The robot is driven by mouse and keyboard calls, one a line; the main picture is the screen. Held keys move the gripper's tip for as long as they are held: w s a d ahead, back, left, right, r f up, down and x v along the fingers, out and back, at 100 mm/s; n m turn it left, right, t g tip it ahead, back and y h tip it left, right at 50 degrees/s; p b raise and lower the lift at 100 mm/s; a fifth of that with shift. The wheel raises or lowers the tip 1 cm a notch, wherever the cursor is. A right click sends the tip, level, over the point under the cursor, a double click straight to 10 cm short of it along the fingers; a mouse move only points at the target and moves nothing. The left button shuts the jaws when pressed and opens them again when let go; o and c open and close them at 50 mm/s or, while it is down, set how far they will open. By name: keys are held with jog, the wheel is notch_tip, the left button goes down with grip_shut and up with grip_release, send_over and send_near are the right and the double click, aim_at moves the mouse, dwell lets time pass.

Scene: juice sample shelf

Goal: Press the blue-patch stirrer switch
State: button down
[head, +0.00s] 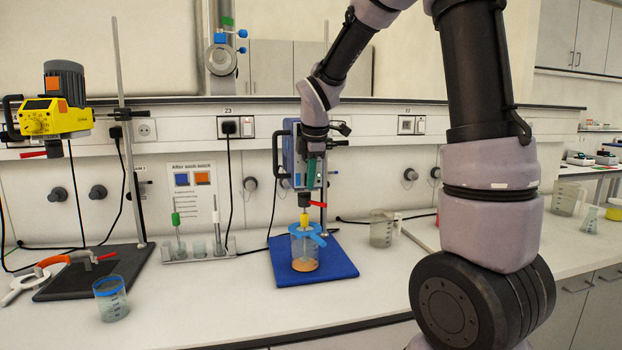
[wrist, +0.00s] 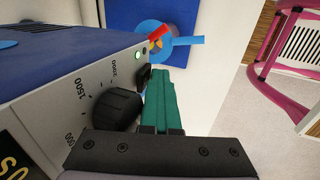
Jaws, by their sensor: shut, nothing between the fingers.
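The blue stirrer (head: 290,150) hangs over a blue base plate (head: 340,268), mostly behind my arm in the head view. In the wrist view, its pale front panel (wrist: 75,108) has a black knob (wrist: 117,106), a small black switch (wrist: 143,76) and a lit green lamp (wrist: 138,56). A light-blue patch (wrist: 8,43) shows on its blue housing. My gripper (head: 312,181) has green fingers, shut and empty. Its fingertips (wrist: 163,72) are right beside the switch; I cannot tell whether they touch it.
A beaker with orange contents (head: 304,262) stands under the stirrer. A yellow stirrer (head: 55,117) with an orange patch is at the left. A blue-rimmed beaker (head: 111,300) stands near the bench front. A tube rack (head: 195,252) and a glass beaker (head: 381,233) flank the blue base.

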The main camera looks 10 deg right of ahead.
jog(key=shift+w+r, duration=0.15)
jog(key=shift+r, duration=0.1)
